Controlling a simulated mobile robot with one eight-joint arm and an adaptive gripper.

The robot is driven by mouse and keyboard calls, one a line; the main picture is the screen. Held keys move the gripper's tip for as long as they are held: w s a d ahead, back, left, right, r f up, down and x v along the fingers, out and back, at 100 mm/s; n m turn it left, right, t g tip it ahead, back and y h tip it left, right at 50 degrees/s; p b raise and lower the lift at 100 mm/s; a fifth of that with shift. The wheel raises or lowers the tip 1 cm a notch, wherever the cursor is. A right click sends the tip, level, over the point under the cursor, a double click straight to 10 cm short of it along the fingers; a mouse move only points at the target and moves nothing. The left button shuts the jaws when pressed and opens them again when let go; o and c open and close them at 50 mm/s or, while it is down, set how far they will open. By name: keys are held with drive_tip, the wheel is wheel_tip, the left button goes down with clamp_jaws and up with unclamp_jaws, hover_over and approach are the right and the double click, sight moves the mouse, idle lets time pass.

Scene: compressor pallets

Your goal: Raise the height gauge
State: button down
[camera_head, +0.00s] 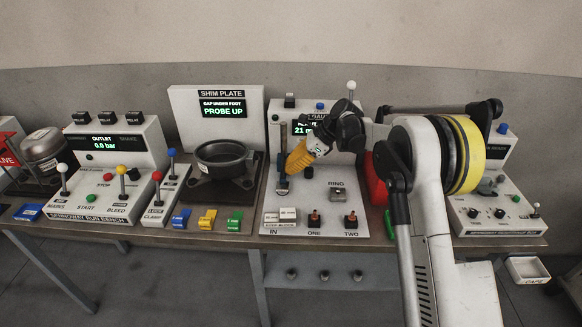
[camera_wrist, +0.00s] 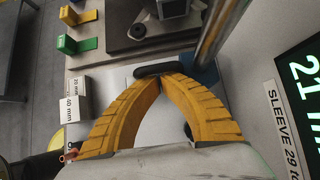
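The height gauge (camera_head: 283,145) stands on the middle white panel as an upright metal post with a blue foot. In the wrist view its post (camera_wrist: 218,32) rises just right of my fingertips, with the blue base (camera_wrist: 203,72) below. My gripper (camera_head: 286,171), with yellow ribbed fingers, is beside the post, low down. In the wrist view the fingertips (camera_wrist: 160,76) come together against a dark rounded piece (camera_wrist: 154,70); whether they pinch it is unclear. The display behind (camera_head: 303,130) reads 21, its unit partly hidden by my arm.
The shim plate stand (camera_head: 188,112) with a black round pot (camera_head: 224,158) stands left; its screen reads PROBE UP. White blocks (camera_head: 281,216) and switches ONE and TWO are in front. A red object (camera_head: 375,182) is close right of the panel, partly behind my arm.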

wheel_tip(320, 180, up, 11)
drive_tip(key=p, duration=0.6)
drive_tip(key=shift+p, duration=0.3)
drive_tip(key=p+v, duration=0.4)
drive_tip(key=v, duration=0.6)
drive_tip(key=s+d+r+n+t+h+b, duration=0.1)
drive_tip(key=s+d+r+n, duration=0.25)
drive_tip(key=s, duration=0.25)
drive_tip(key=s+d+r+n+t+h, duration=0.1)
drive_tip(key=s+d+r+n+h, duration=0.1)
drive_tip(key=s+r, duration=0.3)
drive_tip(key=s+d+f+n+t+h, duration=0.1)
drive_tip(key=s+d+f+n, duration=0.1)
drive_tip(key=s, duration=0.6)
drive_tip(key=s+d+f+n+t+h+b, duration=0.1)
drive_tip(key=s+d+f+n+t+h, duration=0.1)
drive_tip(key=s+n, duration=0.4)
drive_tip(key=s+d+f+n+t+h+b, duration=0.1)
drive_tip(key=s+d+n, duration=0.4)
drive_tip(key=s, duration=0.7)
wheel_tip(320, 180, down, 2)
drive_tip(key=shift+s+d+f+t+h, duration=0.2)
drive_tip(key=shift+s+d+t+h, duration=0.05)
drive_tip(key=shift+d+t+h, duration=0.3)
